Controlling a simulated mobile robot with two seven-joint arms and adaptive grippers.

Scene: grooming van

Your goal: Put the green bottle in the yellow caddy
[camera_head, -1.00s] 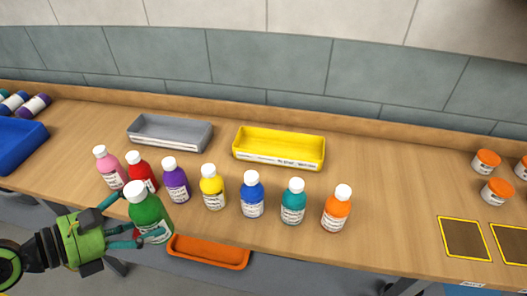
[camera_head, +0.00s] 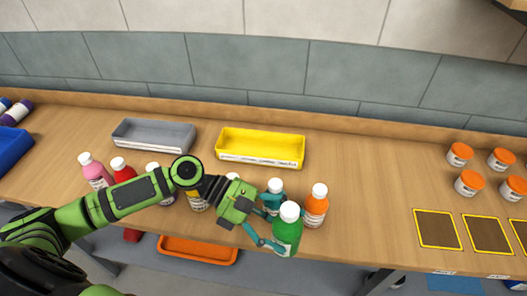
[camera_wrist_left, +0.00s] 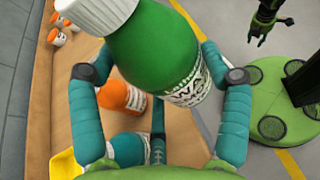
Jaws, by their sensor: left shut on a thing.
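The green bottle (camera_head: 287,232) with a white cap is between the fingers of my left gripper (camera_head: 268,240), which is shut on it. It is held roughly upright at the front edge of the counter, in front of the teal and orange bottles. In the left wrist view the green bottle (camera_wrist_left: 160,50) fills the space between the teal fingers; its label partly shows. The yellow caddy (camera_head: 260,161) stands behind at the middle of the counter and looks empty. My right gripper (camera_wrist_left: 264,28) shows small and dark in the left wrist view; its opening is unclear.
An orange bottle (camera_head: 316,207) and a teal bottle (camera_head: 273,197) stand close behind the held bottle. Pink (camera_head: 95,174), red and purple bottles stand left, partly behind my arm. A grey caddy (camera_head: 154,137) is left of the yellow one. Orange-lidded jars (camera_head: 469,184) stand right.

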